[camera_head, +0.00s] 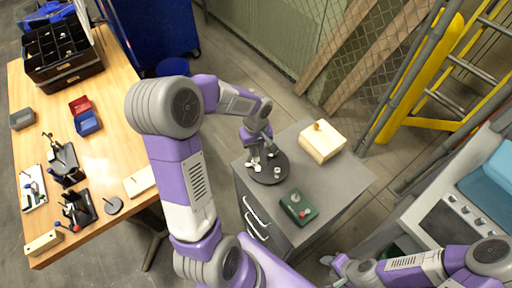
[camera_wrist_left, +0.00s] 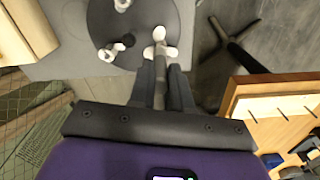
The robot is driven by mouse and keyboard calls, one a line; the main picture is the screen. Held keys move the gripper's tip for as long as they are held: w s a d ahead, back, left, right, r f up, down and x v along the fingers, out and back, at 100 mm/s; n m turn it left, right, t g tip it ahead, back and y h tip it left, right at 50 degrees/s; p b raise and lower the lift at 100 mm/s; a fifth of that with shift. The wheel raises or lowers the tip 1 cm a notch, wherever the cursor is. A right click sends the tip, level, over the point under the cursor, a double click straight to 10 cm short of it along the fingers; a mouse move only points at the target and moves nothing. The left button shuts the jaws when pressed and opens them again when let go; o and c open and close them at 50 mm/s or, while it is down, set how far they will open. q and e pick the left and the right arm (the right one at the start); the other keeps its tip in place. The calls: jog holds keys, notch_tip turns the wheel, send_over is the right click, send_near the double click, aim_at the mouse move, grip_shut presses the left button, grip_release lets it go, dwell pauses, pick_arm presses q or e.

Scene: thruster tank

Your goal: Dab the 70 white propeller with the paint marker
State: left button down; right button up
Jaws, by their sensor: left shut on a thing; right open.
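A dark round disc (camera_head: 262,178) lies on the grey cabinet top, with a few small white and dark pieces on it. My left gripper (camera_head: 266,147) is over its far left part, pointing down. In the left wrist view my left gripper (camera_wrist_left: 160,88) is shut on a thin grey shaft with a white three-lobed propeller (camera_wrist_left: 159,36) at its end. Another white propeller (camera_wrist_left: 108,53) stands left of it on the disc. No number is readable, and I cannot make out the paint marker for certain. My right gripper (camera_head: 337,267) is open and empty at the lower edge.
On the cabinet, a green block (camera_head: 291,211) with a red-tipped piece and a pale wooden box (camera_head: 321,147) flank the disc. A wooden table (camera_head: 112,160) with bins and tools stands left. A yellow ladder (camera_head: 415,75) stands right.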

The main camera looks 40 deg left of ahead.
dwell(0.4)
pick_arm(q)
jog(key=shift+r+p, duration=1.9)
jog(key=shift+r, duration=0.6)
jog(key=shift+f, duration=0.1)
